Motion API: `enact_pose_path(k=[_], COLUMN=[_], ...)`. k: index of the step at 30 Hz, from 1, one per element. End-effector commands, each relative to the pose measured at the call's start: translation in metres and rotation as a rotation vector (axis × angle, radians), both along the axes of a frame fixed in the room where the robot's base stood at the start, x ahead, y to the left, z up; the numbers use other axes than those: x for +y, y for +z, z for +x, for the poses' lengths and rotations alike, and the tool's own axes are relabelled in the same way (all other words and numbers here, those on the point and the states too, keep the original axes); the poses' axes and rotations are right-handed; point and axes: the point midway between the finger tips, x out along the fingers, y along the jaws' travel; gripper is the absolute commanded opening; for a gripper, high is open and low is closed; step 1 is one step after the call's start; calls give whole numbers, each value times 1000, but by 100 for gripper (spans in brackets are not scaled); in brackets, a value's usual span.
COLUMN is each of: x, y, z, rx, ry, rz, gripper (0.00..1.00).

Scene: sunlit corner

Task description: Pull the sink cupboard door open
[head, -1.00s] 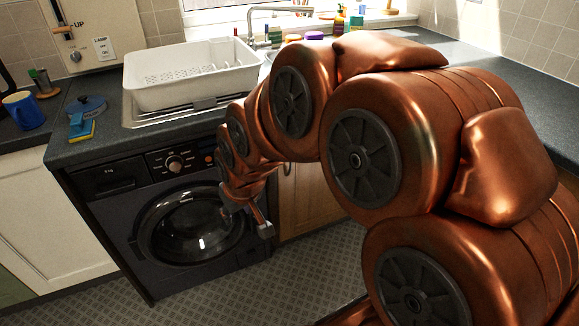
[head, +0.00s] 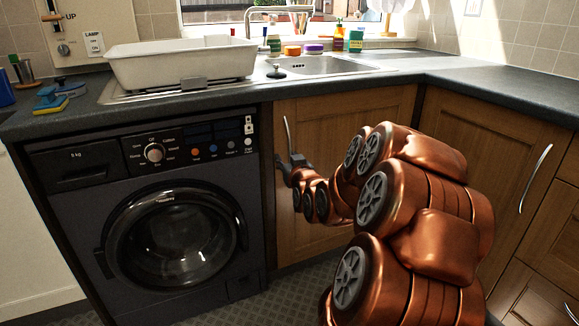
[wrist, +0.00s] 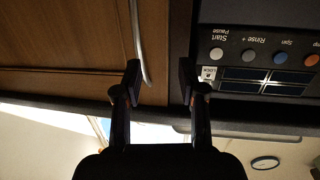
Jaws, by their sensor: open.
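The sink cupboard door (head: 345,115) is brown wood, below the sink and right of the washing machine, and looks closed. Its slim metal handle (head: 287,132) stands upright near the door's left edge. My gripper (head: 291,161) is open at the handle's lower end in the head view. In the upside-down wrist view, my gripper (wrist: 160,77) shows two spread dark fingers. The handle (wrist: 139,42) runs down close to the left finger, on its inner side. I cannot tell whether they touch. Nothing is gripped. My arm hides the door's lower right part.
The black washing machine (head: 172,220) stands directly left of the door; its control panel (wrist: 258,60) is beside the right finger. The dark worktop (head: 440,80) overhangs above. Another wooden cupboard door (head: 480,150) is at right. Patterned floor (head: 305,285) shows in front.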

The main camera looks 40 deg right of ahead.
Motion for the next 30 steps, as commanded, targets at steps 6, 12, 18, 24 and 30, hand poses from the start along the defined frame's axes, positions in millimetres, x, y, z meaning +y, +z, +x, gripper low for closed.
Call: enact_pose_path(k=[6,12,18,24,30], x=[-24,-31,-42,-53,-61], y=[-8,-5,-7,-7,-5], z=[-9,1,22,41,53], rx=[-75,-83,-81,-81,-81], ry=[-39,-41,-39,-39,-40], rz=[-33,-40,-38,-36,-38], gripper=[41,41,41,41,41])
